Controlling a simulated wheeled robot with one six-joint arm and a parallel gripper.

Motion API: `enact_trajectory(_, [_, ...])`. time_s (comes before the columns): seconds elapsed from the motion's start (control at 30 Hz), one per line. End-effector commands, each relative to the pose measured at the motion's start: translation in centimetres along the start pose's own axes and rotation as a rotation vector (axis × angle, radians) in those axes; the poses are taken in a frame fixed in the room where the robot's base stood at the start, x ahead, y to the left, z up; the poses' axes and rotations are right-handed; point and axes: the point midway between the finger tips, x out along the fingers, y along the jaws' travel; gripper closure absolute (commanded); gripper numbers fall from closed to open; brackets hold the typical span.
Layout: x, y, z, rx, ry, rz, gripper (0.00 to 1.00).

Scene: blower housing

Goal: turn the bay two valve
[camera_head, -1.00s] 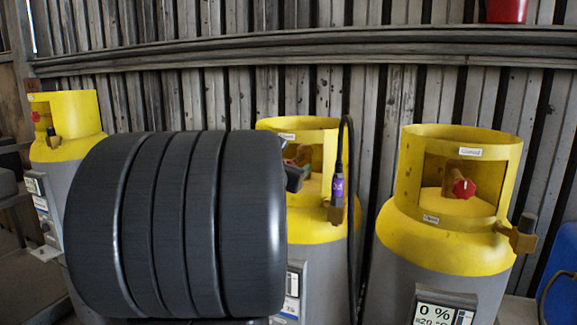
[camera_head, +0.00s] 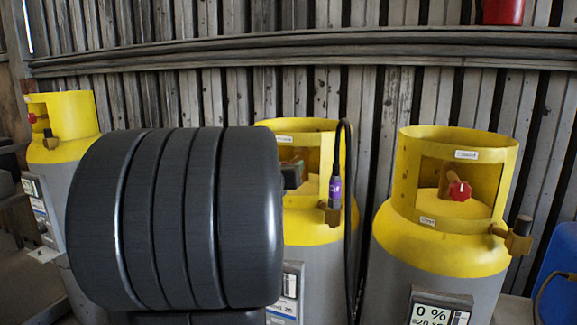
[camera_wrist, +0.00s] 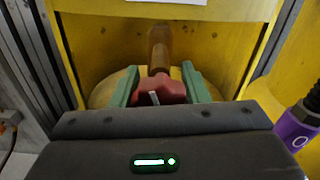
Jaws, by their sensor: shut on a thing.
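The middle gas cylinder (camera_head: 313,226) has a yellow collar with a window cut in it. Its red valve knob (camera_wrist: 172,88), with a pale pointer mark, sits on a brass stem inside the collar in the wrist view. My gripper (camera_wrist: 160,80) has its green fingers on both sides of the knob, shut on it. In the head view my dark gripper body (camera_head: 291,176) reaches the collar window, and my dark arm covers the cylinder's left part and hides the knob. A white label (camera_head: 285,139) is on the collar; I cannot read it.
A purple-banded hose fitting (camera_head: 335,188) stands close right of the window, also in the wrist view (camera_wrist: 295,132). The right cylinder (camera_head: 445,240) has a red knob (camera_head: 459,190) and a 0 % display. Another cylinder (camera_head: 60,135) stands left. A plank wall is behind.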

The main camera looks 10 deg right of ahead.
Motion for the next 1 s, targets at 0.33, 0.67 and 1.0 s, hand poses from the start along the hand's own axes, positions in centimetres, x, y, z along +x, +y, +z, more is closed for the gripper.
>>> enact_trajectory(0.33, [-0.02,0.00,0.10,-0.330,0.002,0.000,0.81])
enact_trajectory(0.67, [-0.02,0.06,0.13,-0.644,0.002,0.001,0.81])
enact_trajectory(1.0, [-0.02,0.04,0.14,-0.967,0.002,0.002,0.81])
